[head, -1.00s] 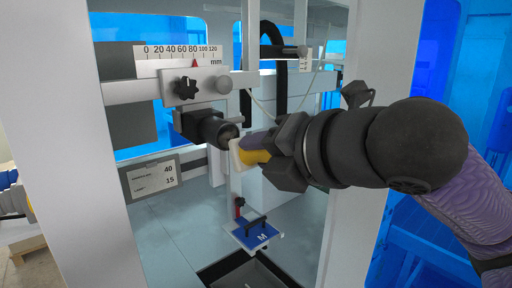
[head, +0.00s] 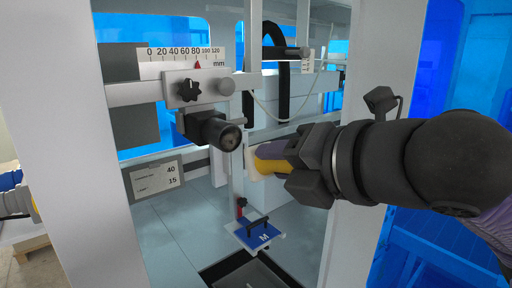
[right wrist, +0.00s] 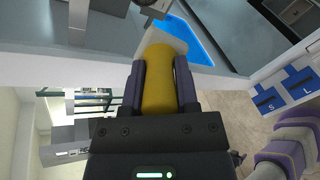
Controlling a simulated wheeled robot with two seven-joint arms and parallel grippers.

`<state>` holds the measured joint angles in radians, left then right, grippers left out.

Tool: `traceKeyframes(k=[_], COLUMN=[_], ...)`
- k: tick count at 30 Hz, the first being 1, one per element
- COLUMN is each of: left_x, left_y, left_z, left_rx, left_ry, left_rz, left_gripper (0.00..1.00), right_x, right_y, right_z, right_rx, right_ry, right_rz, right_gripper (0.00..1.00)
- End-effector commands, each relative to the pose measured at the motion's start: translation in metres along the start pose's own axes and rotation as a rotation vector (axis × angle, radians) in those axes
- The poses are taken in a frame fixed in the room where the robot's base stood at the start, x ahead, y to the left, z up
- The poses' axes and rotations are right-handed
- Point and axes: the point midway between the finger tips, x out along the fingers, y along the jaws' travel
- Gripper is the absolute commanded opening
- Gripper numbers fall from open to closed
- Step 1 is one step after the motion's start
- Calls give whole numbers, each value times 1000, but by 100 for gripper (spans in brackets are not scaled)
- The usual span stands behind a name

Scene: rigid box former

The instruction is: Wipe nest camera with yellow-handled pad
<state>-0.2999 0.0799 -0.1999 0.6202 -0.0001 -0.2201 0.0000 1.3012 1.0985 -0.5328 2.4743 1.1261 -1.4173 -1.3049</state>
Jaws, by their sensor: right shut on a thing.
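The nest camera (head: 214,130) is a black cylinder under the scale rail, its dark round lens facing right toward my gripper. My right gripper (head: 284,153) is shut on the yellow handle (head: 270,151) of the wiping pad. The pale pad (head: 254,163) is at the handle's far end, to the right of and a little below the lens, with a visible gap in the head view. In the right wrist view the yellow handle (right wrist: 158,82) sits between both fingers, and the pale pad (right wrist: 165,36) is beyond it. My left gripper is not in view.
A mm scale (head: 180,62) and black knob (head: 190,90) are above the camera. A label plate (head: 157,177) hangs below. A blue M piece (head: 257,234) stands lower down. White frame posts (head: 338,150) flank the opening. Blue S and L pieces (right wrist: 270,100) lie outside.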

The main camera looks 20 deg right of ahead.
Motion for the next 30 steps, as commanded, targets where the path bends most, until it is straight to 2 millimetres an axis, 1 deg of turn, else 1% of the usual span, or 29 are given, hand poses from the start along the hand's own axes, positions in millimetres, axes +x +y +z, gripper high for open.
traceKeyframes(k=[2,9,12,15,20,30], left_x=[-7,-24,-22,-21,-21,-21], left_y=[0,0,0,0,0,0], left_z=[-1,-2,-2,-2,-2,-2], left_rx=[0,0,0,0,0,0], left_ry=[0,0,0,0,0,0], left_rz=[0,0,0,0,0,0], left_gripper=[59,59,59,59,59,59], right_x=[7,42,55,63,68,68], right_y=[5,15,17,19,20,20], right_z=[3,10,11,13,13,14], right_rx=[2,2,2,1,-1,0], right_ry=[4,3,1,-1,-1,-1], right_rz=[1,-2,0,0,-1,-1], right_gripper=[0,0,0,0,0,0])
